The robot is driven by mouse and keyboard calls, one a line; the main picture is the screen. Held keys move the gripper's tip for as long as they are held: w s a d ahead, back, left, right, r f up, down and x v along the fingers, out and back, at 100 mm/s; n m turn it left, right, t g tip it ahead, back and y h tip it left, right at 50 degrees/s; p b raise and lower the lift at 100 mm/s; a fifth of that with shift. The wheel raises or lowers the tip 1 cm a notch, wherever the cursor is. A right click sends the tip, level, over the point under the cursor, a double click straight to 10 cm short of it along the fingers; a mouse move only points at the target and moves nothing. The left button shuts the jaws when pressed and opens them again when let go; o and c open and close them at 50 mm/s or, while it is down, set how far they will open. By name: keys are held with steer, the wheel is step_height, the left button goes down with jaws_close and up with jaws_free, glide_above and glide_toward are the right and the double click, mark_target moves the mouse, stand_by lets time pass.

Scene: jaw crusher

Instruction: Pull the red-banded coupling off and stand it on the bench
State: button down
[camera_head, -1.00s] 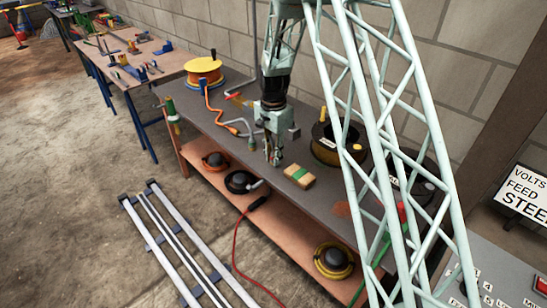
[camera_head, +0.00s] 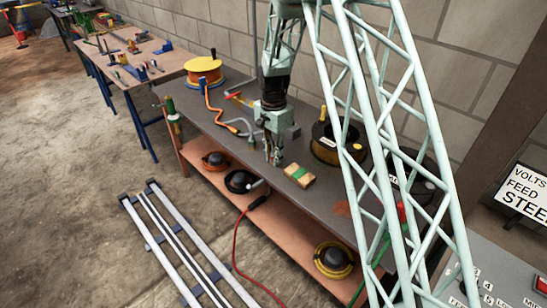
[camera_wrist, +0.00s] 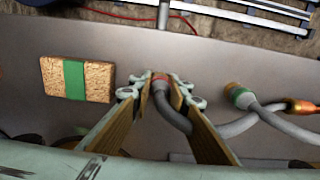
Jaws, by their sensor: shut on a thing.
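The red-banded coupling (camera_wrist: 160,78) is at the end of a grey hose and sits between my fingertips in the wrist view. My gripper (camera_wrist: 158,92) is shut on it, a finger on each side. In the head view, my gripper (camera_head: 275,158) points down close to the top of the grey bench (camera_head: 215,125), near its front edge. The coupling is too small to make out there. I cannot tell whether its end touches the bench.
A green-banded coupling (camera_wrist: 238,94) on a grey hose lies to the right, beside an orange hose fitting (camera_wrist: 300,107). A tan block with a green band (camera_head: 299,175) lies on the bench right of my gripper.

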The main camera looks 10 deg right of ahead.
steer(key=c, duration=2.4)
jaws_free()
steer(key=shift+r, duration=0.15)
step_height(320, 180, up, 11)
steer(key=shift+r, duration=0.35)
steer(key=shift+r, duration=0.1)
